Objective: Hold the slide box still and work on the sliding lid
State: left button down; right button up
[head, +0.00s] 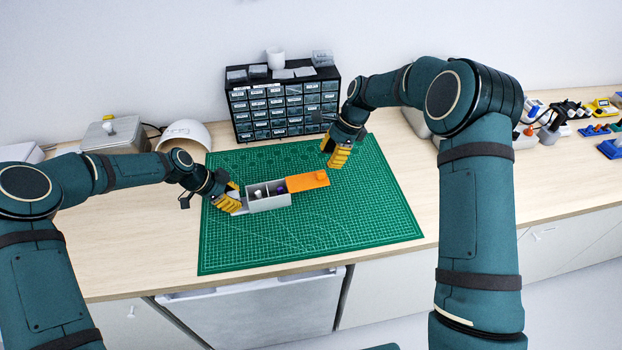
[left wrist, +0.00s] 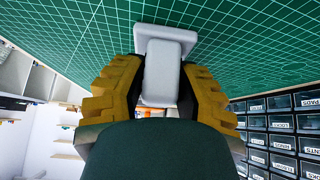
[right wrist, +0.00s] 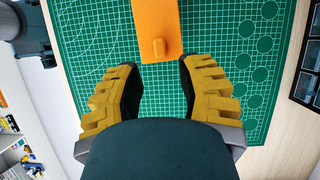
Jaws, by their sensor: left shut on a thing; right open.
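The grey slide box (head: 268,203) lies on the green cutting mat, with at least one small dark item and a pale one inside. Its orange sliding lid (head: 307,181) extends out to the right, leaving the left part of the box uncovered. My left gripper (head: 237,201) is shut on the box's grey end handle, which shows between its fingers in the left wrist view (left wrist: 160,75). My right gripper (head: 338,155) is open and empty, above and beyond the lid's right end. In the right wrist view, the lid (right wrist: 157,25) with its small raised tab is ahead of the open fingers.
The green cutting mat (head: 350,225) has free room to the right and in front. A black drawer cabinet (head: 285,105) stands behind it. Several small devices stand far right.

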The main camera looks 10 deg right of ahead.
aim_at(320, 172)
jog(key=shift+x, duration=3.35)
grip_shut()
jog(key=shift+a, duration=0.2)
jog(key=shift+s+a+f, duration=0.1)
jog(key=shift+s+a, duration=0.1)
jog(key=shift+a, duration=1.6)
